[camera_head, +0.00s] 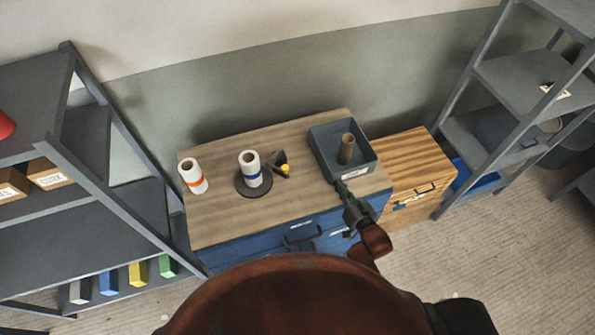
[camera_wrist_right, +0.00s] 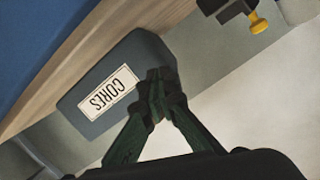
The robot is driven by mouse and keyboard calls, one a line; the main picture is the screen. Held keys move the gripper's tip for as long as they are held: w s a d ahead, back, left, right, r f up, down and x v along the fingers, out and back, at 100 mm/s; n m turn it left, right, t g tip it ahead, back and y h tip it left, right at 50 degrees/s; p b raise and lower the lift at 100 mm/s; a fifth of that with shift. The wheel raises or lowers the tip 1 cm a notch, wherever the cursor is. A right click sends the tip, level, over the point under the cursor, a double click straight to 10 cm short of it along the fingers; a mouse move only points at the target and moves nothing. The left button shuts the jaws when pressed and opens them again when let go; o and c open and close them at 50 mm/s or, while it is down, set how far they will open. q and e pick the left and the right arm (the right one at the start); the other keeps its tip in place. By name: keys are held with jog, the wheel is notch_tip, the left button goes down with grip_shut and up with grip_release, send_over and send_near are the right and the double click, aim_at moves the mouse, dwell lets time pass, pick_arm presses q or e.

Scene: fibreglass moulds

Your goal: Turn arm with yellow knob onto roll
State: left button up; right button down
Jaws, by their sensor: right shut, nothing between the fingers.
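The arm with the yellow knob (camera_head: 285,168) is a small dark piece on the wooden tabletop, just right of the white roll with a blue band (camera_head: 251,170). That roll stands upright on a round dark base (camera_head: 243,188). The arm points away from the roll and looks apart from it. In the right wrist view the yellow knob (camera_wrist_right: 258,23) shows at the top right. My right gripper (camera_head: 341,187) is shut and empty at the front of the grey bin, and its closed fingertips (camera_wrist_right: 158,75) show in front of the bin in the wrist view. My left gripper is not in view.
Another white roll with an orange band (camera_head: 192,176) stands at the left. Grey shelves stand on both sides. The tabletop's front middle is clear.

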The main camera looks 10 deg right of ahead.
jog(key=shift+s+d+f+m+g, duration=0.1)
jog(key=shift+d+f+m+g, duration=0.2)
jog(key=shift+d+f+m, duration=0.3)
jog(key=shift+s+f+m+g+y+b, duration=0.1)
jog(key=shift+f+m+g+y+b, duration=0.2)
jog(key=shift+m, duration=0.2)
jog(key=shift+s+a+r+m+g+y+b, duration=0.1)
jog(key=shift+s+a+m+g+y+b, duration=0.15)
jog(key=shift+a+y, duration=0.3)
jog(key=shift+s+a+m+g+y+b, duration=0.1)
jog(key=shift+s+a+m+g+y, duration=0.05)
jog(key=shift+a+m+y, duration=0.3)
jog(key=a+y, duration=0.1)
jog(key=a+r+y, duration=0.1)
jog(key=a+r, duration=0.1)
jog(key=shift+s+a+r+m+g+y, duration=0.15)
jog(key=shift+s+r+m+g+y, duration=0.15)
jog(key=shift+s+g+y, duration=0.1)
jog(key=w+a+r+m+t+y+p, duration=0.1)
jog(key=w+a+r+m+p, duration=0.1)
jog(key=w+a, duration=0.7)
jog(key=shift+a+r+m+t+y+p, duration=0.3)
jog(key=shift+a+r+p, duration=0.25)
jog(key=shift+a+p, duration=0.2)
jog(key=shift+s, duration=0.1)
